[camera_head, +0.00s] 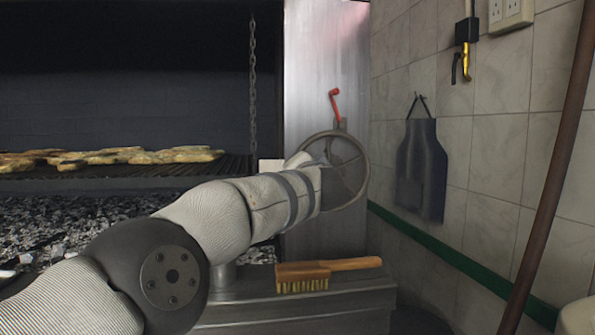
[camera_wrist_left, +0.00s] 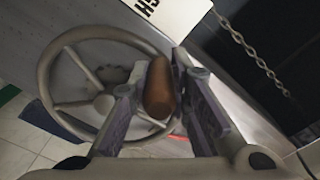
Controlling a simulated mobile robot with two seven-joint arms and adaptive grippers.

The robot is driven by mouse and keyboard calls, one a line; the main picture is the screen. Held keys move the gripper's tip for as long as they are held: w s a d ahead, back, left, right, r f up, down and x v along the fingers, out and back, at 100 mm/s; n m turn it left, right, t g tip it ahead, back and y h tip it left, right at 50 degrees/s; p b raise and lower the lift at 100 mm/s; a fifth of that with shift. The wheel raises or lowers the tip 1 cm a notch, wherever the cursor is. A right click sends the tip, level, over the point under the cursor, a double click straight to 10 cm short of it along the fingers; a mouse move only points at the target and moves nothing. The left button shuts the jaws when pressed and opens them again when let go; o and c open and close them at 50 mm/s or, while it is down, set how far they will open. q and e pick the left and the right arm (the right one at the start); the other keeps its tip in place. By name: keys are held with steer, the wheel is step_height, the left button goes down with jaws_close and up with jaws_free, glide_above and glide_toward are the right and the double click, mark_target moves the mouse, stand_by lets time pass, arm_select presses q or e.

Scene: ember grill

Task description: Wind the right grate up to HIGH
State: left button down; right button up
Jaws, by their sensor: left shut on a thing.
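The spoked grey handwheel (camera_head: 361,165) is mounted on the metal panel right of the grill; it also shows in the left wrist view (camera_wrist_left: 52,98). Its brown wooden handle (camera_wrist_left: 158,92) is between the fingers of my left gripper (camera_wrist_left: 162,80), which is shut on it. In the head view my left forearm hides the gripper and part of the wheel's left side. The grate (camera_head: 238,166) carries several flat browned pieces of food (camera_head: 110,155) above grey coals. A chain (camera_head: 252,90) hangs down to the grate. My right gripper is not in view.
A red lever (camera_head: 334,98) stands above the wheel. A wooden brush (camera_head: 330,267) lies on the metal ledge below it. A dark apron (camera_head: 422,168) hangs on the tiled wall. A white card with black letters (camera_wrist_left: 172,12) is near the gripper.

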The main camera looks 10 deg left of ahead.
arm_select(q)
steer(key=shift+r, duration=0.3)
steer(key=c, duration=1.5)
jaws_free()
steer(key=shift+o, duration=0.2)
steer(key=shift+f, duration=0.15)
steer(key=shift+d, duration=0.1)
steer(key=shift+s+d, duration=0.15)
steer(key=shift+s, duration=0.1)
steer(key=v, duration=1.1)
steer(key=shift+s, duration=0.25)
